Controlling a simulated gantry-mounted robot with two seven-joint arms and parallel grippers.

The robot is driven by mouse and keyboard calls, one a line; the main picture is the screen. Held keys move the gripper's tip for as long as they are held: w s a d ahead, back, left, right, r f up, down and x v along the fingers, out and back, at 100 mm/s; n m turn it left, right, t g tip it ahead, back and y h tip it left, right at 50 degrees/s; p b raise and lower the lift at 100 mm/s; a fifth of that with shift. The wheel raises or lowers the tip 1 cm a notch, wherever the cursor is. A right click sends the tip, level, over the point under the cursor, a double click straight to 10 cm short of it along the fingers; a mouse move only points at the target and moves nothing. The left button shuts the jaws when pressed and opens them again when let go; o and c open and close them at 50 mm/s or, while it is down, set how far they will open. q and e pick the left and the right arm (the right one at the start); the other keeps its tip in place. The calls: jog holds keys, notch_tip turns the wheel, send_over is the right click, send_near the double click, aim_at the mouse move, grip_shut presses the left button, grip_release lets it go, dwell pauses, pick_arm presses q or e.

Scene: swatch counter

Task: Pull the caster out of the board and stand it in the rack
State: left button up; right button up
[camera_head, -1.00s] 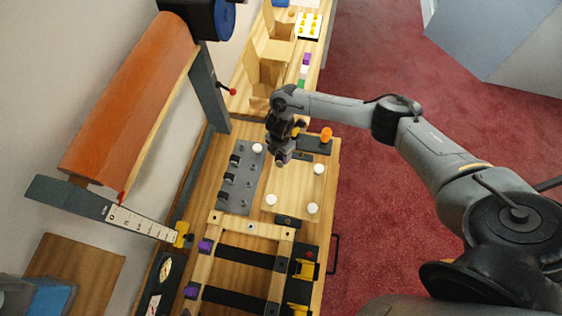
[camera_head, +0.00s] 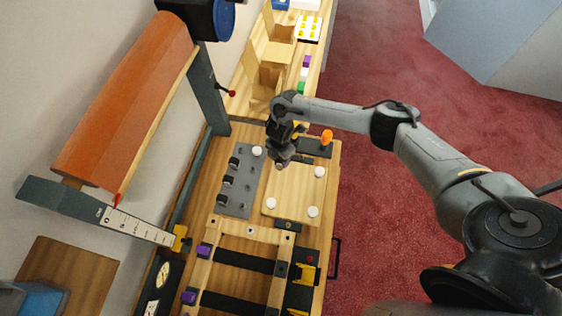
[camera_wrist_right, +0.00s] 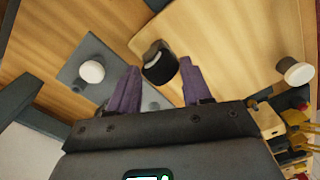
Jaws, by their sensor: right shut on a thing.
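My right gripper (camera_head: 281,162) points down at the upper left corner of the pale wooden board (camera_head: 295,190). In the right wrist view its purple fingers (camera_wrist_right: 158,85) are shut on a dark caster (camera_wrist_right: 158,62) with a pale band, at the board's corner (camera_wrist_right: 220,40). I cannot tell whether the caster is still seated in the board. White round knobs (camera_head: 313,212) stand at the board's other corners. The grey plate with holes (camera_head: 243,190), which looks like the rack, lies left of the board and holds several black pieces (camera_head: 228,180). My left gripper is out of view.
A white knob (camera_head: 257,151) stands at the grey plate's upper end, near my gripper. A dark tray (camera_head: 315,148) with an orange piece (camera_head: 326,137) lies behind the board. A wooden frame with black straps (camera_head: 245,260) is in front. An orange roll (camera_head: 125,95) stands at left.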

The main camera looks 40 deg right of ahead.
jog(key=shift+c, duration=0.8)
jog(key=shift+r, duration=0.25)
jog(key=shift+r+p, duration=1.15)
jog(key=shift+p, duration=0.2)
jog(key=shift+r+p, duration=1.05)
